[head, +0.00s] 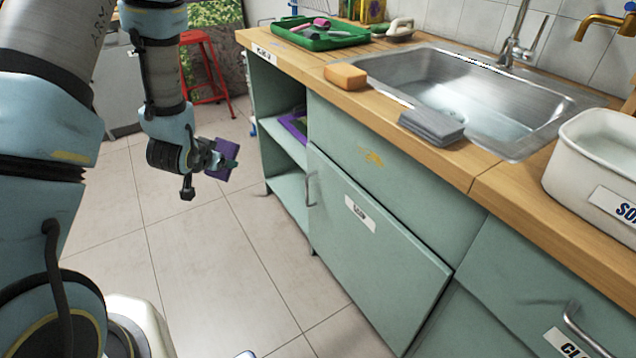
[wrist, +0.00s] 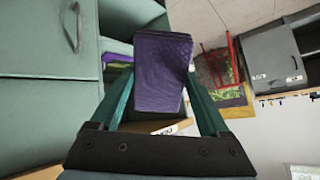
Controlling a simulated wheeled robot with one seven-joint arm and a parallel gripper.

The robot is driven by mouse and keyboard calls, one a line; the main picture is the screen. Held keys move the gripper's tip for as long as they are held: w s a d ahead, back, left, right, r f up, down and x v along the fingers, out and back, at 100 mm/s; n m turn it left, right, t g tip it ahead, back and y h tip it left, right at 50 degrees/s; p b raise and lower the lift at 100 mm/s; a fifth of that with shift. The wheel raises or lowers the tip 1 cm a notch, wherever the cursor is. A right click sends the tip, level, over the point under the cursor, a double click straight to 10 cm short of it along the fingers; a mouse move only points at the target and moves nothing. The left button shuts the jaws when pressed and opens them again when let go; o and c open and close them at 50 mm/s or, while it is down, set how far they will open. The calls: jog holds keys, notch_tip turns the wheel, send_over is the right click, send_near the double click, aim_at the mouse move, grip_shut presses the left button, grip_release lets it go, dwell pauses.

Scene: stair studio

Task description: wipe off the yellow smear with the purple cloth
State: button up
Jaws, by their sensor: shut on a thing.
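The yellow smear (head: 371,158) is on the green front panel of the cabinet, below the sink's edge. My gripper (head: 228,163) is held over the floor, to the left of the cabinet and apart from it. It is shut on the purple cloth (head: 217,173), a folded pad. In the wrist view the purple cloth (wrist: 160,72) sits between the two green fingers of my gripper (wrist: 160,95). The smear does not show in the wrist view.
The wooden counter (head: 379,110) carries an orange sponge (head: 346,76), grey folded cloths (head: 432,126), a green tray (head: 307,40) and a white basin (head: 597,165). An open shelf holds another purple item (head: 295,126). A red stool (head: 207,65) stands behind. The floor before the cabinet is clear.

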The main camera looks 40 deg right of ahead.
aim_at(389, 169)
jog(key=shift+s+d+r+m+g+h+b, duration=0.4)
jog(key=shift+s+d+m+g+h+b, duration=1.35)
jog(key=shift+s+d+b, duration=1.7)
jog(key=shift+s+d+r+m+g+h+b, duration=0.45)
jog(key=shift+s+d+m+g+h+b, duration=1.2)
jog(key=shift+d, duration=2.85)
jog(key=shift+s+d+r+m+g+h+b, duration=0.4)
jog(key=shift+s+d+m+g+h+b, duration=0.5)
jog(key=shift+s+d+h+b, duration=2.45)
jog(key=shift+s+d+y+p, duration=0.3)
jog(key=shift+s+d+y, duration=0.1)
jog(key=shift+d, duration=0.4)
jog(key=shift+s+d+y+p, duration=0.3)
jog(key=shift+s+d+y, duration=0.1)
jog(key=shift+d, duration=0.35)
jog(key=shift+s+a+b, duration=0.2)
jog(key=shift+s+b, duration=1.25)
jog(key=shift+s, duration=4.15)
jog(key=shift+a, duration=0.1)
jog(key=shift+w, duration=0.15)
